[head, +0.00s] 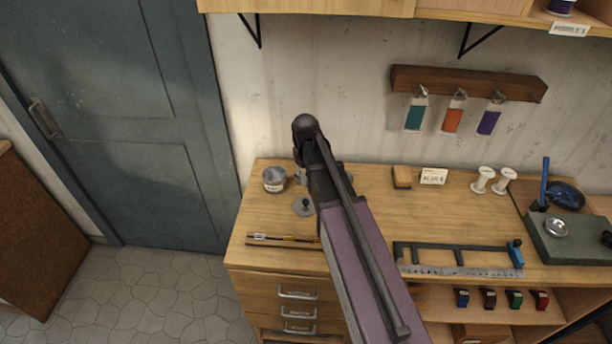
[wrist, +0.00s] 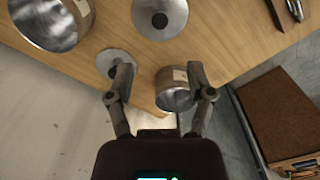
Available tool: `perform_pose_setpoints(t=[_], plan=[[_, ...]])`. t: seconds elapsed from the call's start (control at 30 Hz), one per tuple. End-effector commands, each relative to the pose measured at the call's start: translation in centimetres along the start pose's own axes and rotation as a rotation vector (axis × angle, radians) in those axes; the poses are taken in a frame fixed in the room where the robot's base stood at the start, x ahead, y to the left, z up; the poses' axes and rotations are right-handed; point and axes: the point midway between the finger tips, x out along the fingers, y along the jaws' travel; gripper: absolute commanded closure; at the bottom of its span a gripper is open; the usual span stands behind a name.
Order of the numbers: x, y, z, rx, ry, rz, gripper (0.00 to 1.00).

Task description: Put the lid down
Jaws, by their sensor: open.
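A flat grey round lid with a dark knob lies on the bench, seen in the head view (head: 304,207) and at the top of the wrist view (wrist: 160,12). A second grey disc (wrist: 108,56) lies partly behind my left finger in the wrist view; its middle is hidden. A small labelled metal tin (head: 274,181) stands at the bench's left end, and in the wrist view the tin (wrist: 175,95) shows between the fingers, nearer the right one. My gripper (wrist: 160,72) is open, with its fingers spread and nothing visibly held.
A larger open metal pot (wrist: 45,22) stands at the wrist view's upper left. Thin rods (head: 280,239) lie along the bench's front edge. A wooden block (head: 402,177), white spools (head: 483,180) and a ruler (head: 450,270) lie farther right.

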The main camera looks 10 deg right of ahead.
Motion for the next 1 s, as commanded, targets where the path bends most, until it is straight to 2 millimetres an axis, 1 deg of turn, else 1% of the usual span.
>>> perform_pose_setpoints(t=[0.13, 0.27, 0.37, 0.5, 0.6, 0.7, 0.8, 1.0], plan=[[0.0, -0.2, 0.4, 0.009, 0.000, 0.000, 0.32], [0.0, -1.2, 2.3, 0.057, 0.000, 0.000, 0.32], [0.0, -2.4, 4.7, 0.127, -0.001, 0.000, 0.32], [0.0, -4.5, 8.8, 0.256, -0.001, 0.001, 0.32], [0.0, -5.8, 11.5, 0.347, -0.001, 0.001, 0.32], [0.0, -6.8, 13.3, 0.418, -0.001, 0.001, 0.32], [0.0, -7.0, 14.4, 0.460, -0.001, 0.001, 0.32], [0.0, -7.1, 14.4, 0.475, -0.001, 0.001, 0.32]])
